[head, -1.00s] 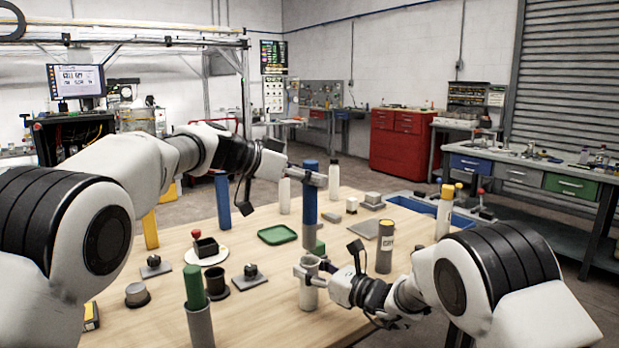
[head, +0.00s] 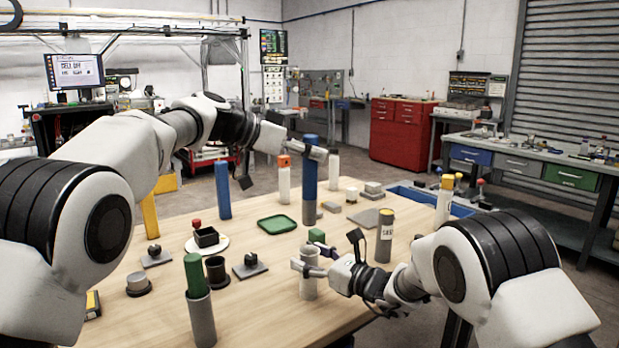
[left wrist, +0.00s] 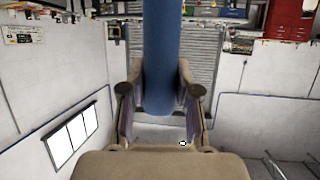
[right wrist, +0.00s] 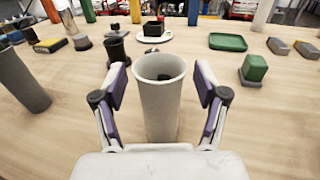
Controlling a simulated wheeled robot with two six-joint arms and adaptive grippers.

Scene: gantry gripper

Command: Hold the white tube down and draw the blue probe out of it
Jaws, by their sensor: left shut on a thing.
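My left gripper (head: 313,152) is shut on the blue probe (head: 309,172) near its upper end and holds it upright above the table. The probe fills the gap between the fingers in the left wrist view (left wrist: 163,60). A grey section shows under the blue; I cannot tell whether it belongs to the probe. The white tube (head: 308,284) stands upright on the table below. Its open mouth shows in the right wrist view (right wrist: 160,115), with no blue probe in it. My right gripper (right wrist: 161,88) has its fingers either side of the tube, with a gap on both sides.
A green block (head: 316,236) stands just behind the white tube. A grey cylinder with a yellow top (head: 384,240) is right of it. A grey tube with a green rod (head: 202,320) stands at front left. A green tray (head: 277,225) lies farther back.

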